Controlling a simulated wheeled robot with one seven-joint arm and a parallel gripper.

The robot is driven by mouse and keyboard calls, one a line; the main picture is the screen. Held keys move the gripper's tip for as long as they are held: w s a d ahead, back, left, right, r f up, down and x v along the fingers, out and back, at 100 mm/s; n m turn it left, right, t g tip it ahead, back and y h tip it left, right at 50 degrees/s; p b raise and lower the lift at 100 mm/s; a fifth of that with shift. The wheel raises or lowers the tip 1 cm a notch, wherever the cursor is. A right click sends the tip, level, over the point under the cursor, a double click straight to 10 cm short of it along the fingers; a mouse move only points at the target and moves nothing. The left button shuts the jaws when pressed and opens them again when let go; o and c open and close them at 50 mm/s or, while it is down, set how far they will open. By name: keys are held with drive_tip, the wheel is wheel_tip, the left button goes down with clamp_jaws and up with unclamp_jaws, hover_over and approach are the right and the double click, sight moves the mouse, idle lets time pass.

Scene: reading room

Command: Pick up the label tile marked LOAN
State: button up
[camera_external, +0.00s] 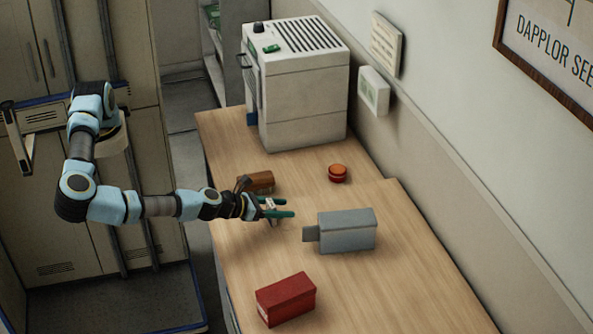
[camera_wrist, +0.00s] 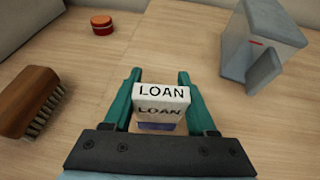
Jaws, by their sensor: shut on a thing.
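The label tile marked LOAN (camera_wrist: 161,94) is a small white block with black lettering on two faces and a purple patch low on its near side. In the wrist view my gripper (camera_wrist: 161,90) has one green finger on each side of the tile and is shut on it. In the external view my gripper (camera_external: 283,207) reaches over the wooden table (camera_external: 370,290), with the small pale tile (camera_external: 269,204) between its fingers. I cannot tell whether the tile touches the table.
A wooden brush (camera_wrist: 28,100) lies left of my gripper. A round red-orange tin (camera_external: 338,173) stands farther back. A grey box (camera_external: 347,231) stands close to the right of my fingers. A red box (camera_external: 286,299) lies nearer the front. A large white machine (camera_external: 300,95) stands at the back.

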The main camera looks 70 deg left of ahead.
drive_tip(key=c, duration=0.7)
drive_tip(key=shift+r, duration=0.1)
